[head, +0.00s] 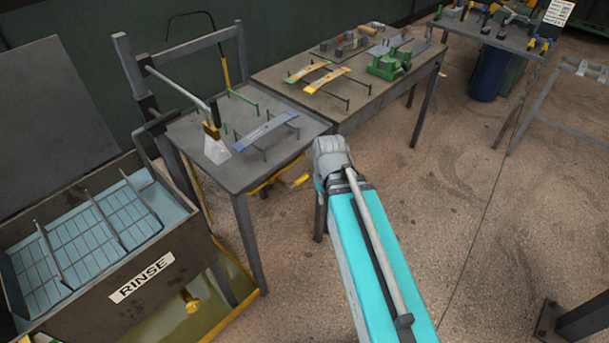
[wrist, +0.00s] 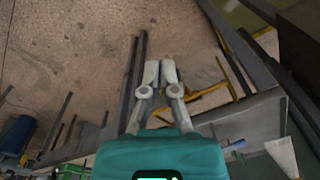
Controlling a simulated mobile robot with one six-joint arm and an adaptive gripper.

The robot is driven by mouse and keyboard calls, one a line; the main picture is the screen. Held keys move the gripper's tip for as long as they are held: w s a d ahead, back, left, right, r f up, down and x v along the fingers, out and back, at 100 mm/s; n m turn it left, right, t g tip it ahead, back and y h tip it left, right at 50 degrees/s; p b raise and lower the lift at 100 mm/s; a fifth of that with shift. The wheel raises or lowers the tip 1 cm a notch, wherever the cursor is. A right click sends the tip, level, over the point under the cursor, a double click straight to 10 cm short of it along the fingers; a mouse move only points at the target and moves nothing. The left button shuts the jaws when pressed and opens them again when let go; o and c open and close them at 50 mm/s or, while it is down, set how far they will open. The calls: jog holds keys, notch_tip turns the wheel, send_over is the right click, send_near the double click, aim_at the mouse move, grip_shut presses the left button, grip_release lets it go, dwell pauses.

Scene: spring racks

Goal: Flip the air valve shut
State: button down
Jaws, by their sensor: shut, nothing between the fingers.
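A yellow lever-like part (head: 298,181), which may be the air valve's handle, shows below the front edge of the small work table (head: 185,140) in the head view. It is too small to tell its position. In the wrist view a yellow pipe or bar (wrist: 205,92) runs to the right of my gripper (wrist: 160,68). The gripper's two pale fingers are together and empty, over the floor and apart from the yellow bar. In the head view my arm hides the gripper.
The small table holds a blue leaf spring (head: 265,130) on a rack and an air fan or nozzle shape (head: 215,148). A rinse tank (head: 150,278) with a brass valve (head: 190,303) stands left. A longer bench (head: 300,97) adjoins behind.

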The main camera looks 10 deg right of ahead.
jog(key=w+d+f+n+t+y+b, duration=0.1)
jog(key=w+f+n+t+y+b, duration=0.1)
jog(key=w, duration=1)
jog(key=w+d+f+n+t+y+b, duration=0.1)
jog(key=w+f+n+t+y+b, duration=0.1)
jog(key=w+b, duration=0.5)
jog(key=w+f+n+t, duration=0.1)
jog(key=w+f+n, duration=0.1)
jog(key=w, duration=0.3)
jog(key=shift+w+f+n, duration=0.35)
jog(key=shift+f+n, duration=0.05)
jog(key=shift+f, duration=0.05)
jog(key=shift+f+b, duration=0.1)
jog(key=shift+b, duration=0.25)
jog(key=b, duration=0.8)
send_over(303, 178)
jog(key=f, duration=0.8)
jog(key=shift+w+a+f, duration=0.1)
jog(key=shift+w+a, duration=0.15)
jog(key=shift+w, duration=0.05)
jog(key=shift+f+b, duration=0.35)
jog(key=shift+b, duration=0.1)
jog(key=shift+s+d+f+b, duration=0.1)
jog(key=shift+s+f+b, duration=0.05)
jog(key=shift+f+b, duration=0.65)
jog(key=shift+s+d+f+b, duration=0.1)
jog(key=shift+s+f+b, duration=0.05)
jog(key=shift+f+b, duration=0.6)
